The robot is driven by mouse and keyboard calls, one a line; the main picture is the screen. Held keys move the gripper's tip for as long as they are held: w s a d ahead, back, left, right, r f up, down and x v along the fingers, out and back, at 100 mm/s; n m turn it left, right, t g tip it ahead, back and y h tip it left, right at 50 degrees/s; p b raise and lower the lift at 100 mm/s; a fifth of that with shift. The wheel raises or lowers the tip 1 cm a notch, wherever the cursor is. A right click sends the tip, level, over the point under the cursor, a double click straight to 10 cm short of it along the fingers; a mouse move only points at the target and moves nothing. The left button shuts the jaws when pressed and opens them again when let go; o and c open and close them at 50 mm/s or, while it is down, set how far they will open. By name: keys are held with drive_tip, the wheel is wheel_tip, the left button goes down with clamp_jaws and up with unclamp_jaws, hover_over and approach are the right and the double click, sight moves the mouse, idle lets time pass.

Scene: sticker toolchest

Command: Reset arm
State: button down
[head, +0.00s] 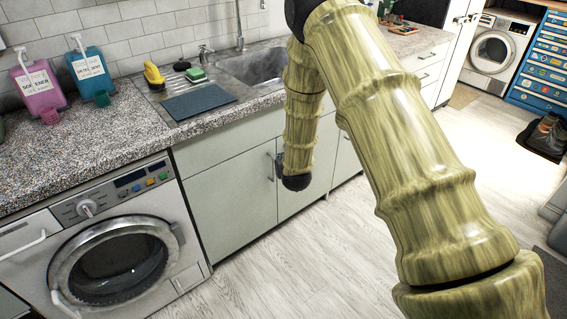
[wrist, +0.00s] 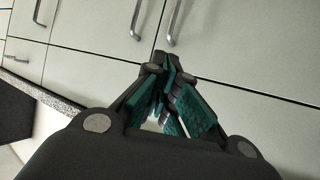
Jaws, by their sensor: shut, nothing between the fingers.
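My gripper (wrist: 170,72) shows in the wrist view, with dark fingers and teal pads. Its fingertips are together and nothing is held between them. It is in front of pale cabinet doors (wrist: 90,75) with metal bar handles; I cannot tell the exact gap to them. In the head view my bamboo-patterned arm reaches over from the right and bends down before the pale cabinet (head: 228,190) under the sink. The gripper itself cannot be made out clearly there.
A speckled counter (head: 100,138) carries a pink bottle (head: 40,88), a teal bottle (head: 90,72), a yellow item (head: 153,75) and a green sponge (head: 195,74). The sink (head: 255,65) is behind my arm. A washing machine (head: 110,250) stands below left. A blue toolchest (head: 540,65) is far right. Pale floor (head: 330,265) is clear.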

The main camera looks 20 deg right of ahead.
drive_tip(key=s+f+g+p, duration=0.1)
drive_tip(key=s+f+g, duration=0.1)
drive_tip(key=s+f, duration=0.5)
drive_tip(key=s+a+f+g+p, duration=0.1)
drive_tip(key=s+f+g, duration=0.15)
drive_tip(key=s, duration=0.85)
drive_tip(key=s+f+g+p, duration=0.1)
drive_tip(key=s+f+g, duration=0.1)
drive_tip(key=s+f, duration=0.5)
drive_tip(key=s+a+g+p, duration=0.1)
drive_tip(key=s+g, duration=0.2)
drive_tip(key=s, duration=1.2)
drive_tip(key=s+a+g+y+p, duration=0.1)
drive_tip(key=s+g, duration=0.2)
drive_tip(key=s, duration=1.2)
drive_tip(key=shift+s+r+n+p, duration=0.3)
drive_tip(key=shift+s+n+p, duration=0.1)
drive_tip(key=shift+a, duration=0.1)
